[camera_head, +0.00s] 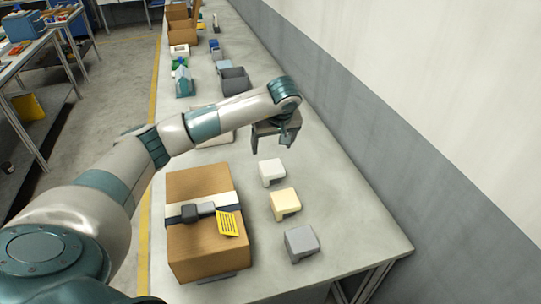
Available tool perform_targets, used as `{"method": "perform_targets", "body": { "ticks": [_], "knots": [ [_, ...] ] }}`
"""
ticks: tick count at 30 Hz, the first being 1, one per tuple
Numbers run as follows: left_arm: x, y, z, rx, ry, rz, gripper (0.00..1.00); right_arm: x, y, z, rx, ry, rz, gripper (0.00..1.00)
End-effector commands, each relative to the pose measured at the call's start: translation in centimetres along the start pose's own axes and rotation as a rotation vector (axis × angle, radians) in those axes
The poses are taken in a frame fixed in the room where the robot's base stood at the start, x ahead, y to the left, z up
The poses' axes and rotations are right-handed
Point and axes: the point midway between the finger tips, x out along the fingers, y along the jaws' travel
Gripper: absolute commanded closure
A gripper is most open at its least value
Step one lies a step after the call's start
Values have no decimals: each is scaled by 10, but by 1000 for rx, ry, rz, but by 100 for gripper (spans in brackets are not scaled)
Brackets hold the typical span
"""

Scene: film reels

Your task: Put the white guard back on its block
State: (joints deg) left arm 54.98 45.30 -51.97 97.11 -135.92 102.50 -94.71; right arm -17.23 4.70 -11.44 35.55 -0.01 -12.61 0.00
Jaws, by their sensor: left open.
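The white guard (271,172) sits on the table behind a cream guard (285,204) and a grey guard (301,243), all in a row to the right of a cardboard box (205,255). My left gripper (272,142) is open above and behind the white guard, apart from it, and nothing shows between its fingers. A dark block (190,213) lies on the white band across the box, with a grey piece beside it. I cannot tell which block belongs to the white guard. My right gripper is out of view.
A yellow note (231,223) lies at the box's right edge. A grey bin (234,80) and several small items stand farther back on the table (345,220). A wall runs along the right. The table right of the guards is clear.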

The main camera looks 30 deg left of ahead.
Motion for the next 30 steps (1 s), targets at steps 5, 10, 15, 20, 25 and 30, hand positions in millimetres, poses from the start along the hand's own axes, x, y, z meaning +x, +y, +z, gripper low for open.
{"method": "perform_targets", "body": {
  "ticks": [5, 10, 15, 20, 25, 30],
  "knots": [
    [-26, 1, 0, 0, 1, 2, 23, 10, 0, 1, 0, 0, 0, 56],
    [-38, 0, 1, 2, 0, 0, 23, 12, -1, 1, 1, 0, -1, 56],
    [-42, 0, 0, 1, 0, -1, 23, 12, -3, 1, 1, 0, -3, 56],
    [-41, 0, 0, 1, 0, -1, 23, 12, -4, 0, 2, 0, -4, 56],
    [-41, 0, 0, 1, 0, -1, 23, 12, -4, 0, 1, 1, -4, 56],
    [-41, 0, 0, 1, 0, -1, 23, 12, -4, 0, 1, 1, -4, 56]
  ]
}}
